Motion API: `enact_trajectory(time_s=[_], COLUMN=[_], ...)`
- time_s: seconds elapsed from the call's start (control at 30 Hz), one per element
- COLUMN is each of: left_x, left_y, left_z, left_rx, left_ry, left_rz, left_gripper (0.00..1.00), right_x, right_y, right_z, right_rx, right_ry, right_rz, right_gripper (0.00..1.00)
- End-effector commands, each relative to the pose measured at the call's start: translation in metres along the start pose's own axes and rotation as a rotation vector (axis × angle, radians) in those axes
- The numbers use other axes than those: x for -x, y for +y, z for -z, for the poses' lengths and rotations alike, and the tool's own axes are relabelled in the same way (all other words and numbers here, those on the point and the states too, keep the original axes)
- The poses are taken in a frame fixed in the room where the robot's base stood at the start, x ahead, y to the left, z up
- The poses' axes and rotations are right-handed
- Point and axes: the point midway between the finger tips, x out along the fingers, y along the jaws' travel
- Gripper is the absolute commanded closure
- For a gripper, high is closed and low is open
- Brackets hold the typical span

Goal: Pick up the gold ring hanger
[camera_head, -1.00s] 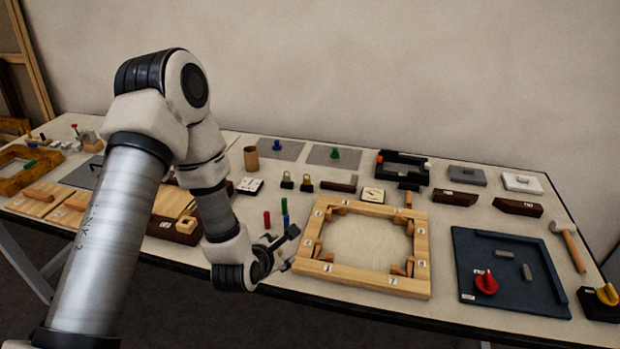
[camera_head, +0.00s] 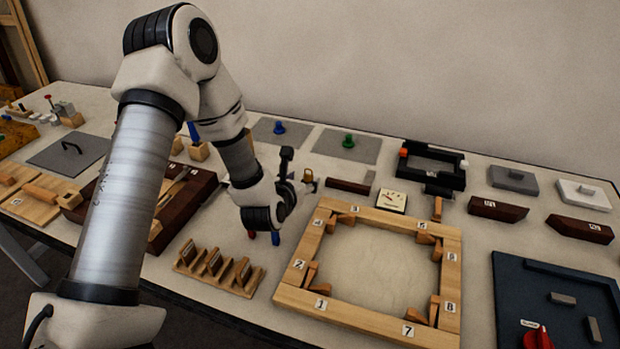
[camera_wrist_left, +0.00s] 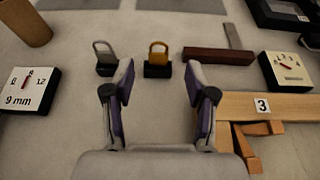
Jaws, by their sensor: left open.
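The gold ring hanger (camera_wrist_left: 158,50) stands upright on a small black base (camera_wrist_left: 157,71) in the left wrist view, straight ahead between my fingertips' directions. It also shows in the head view (camera_head: 308,182), just right of my left gripper (camera_head: 297,176) and partly hidden by it. My left gripper is open and empty in the wrist view (camera_wrist_left: 160,82), its two fingers spread either side of the hanger's line, with the hanger beyond them. A similar grey ring hanger (camera_wrist_left: 104,56) on a black base stands to its left. My right gripper is not in view.
A dark bar (camera_wrist_left: 217,54) lies right of the hanger. A numbered wooden frame (camera_head: 452,276) is near my gripper's right, with a dial block (camera_head: 391,200) behind it. A 9 mm dial block (camera_wrist_left: 28,90) stands at left. The table between gripper and hangers looks clear.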

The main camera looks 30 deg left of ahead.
Motion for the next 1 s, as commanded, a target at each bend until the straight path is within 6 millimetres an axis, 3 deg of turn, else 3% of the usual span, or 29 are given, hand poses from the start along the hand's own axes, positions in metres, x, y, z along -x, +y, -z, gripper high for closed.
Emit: enact_trajectory(time_s=[0.13, 0.23, 0.47, 0.53, 0.63, 1.0], left_x=[-0.025, -0.041, -0.047, -0.046, -0.046, -0.046], left_y=[0.002, 0.002, 0.002, 0.002, 0.002, 0.002], left_z=[-0.002, 0.0, 0.002, 0.002, 0.002, 0.002], left_rx=[-0.002, -0.003, 0.0, 0.0, 0.0, 0.0], left_ry=[0.001, 0.0, 0.002, 0.002, 0.002, 0.004], left_rz=[-0.002, -0.001, 0.0, 0.0, 0.0, 0.0], left_gripper=[0.44, 0.44, 0.44, 0.61, 0.97, 0.98], right_x=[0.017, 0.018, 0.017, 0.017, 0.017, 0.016], right_y=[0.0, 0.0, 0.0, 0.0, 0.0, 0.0], right_z=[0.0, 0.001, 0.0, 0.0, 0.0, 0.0], right_rx=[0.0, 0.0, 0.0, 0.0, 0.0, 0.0], right_ry=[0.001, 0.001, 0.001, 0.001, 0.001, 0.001], right_rz=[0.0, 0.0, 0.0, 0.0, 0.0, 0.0], right_gripper=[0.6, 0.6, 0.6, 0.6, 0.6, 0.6])
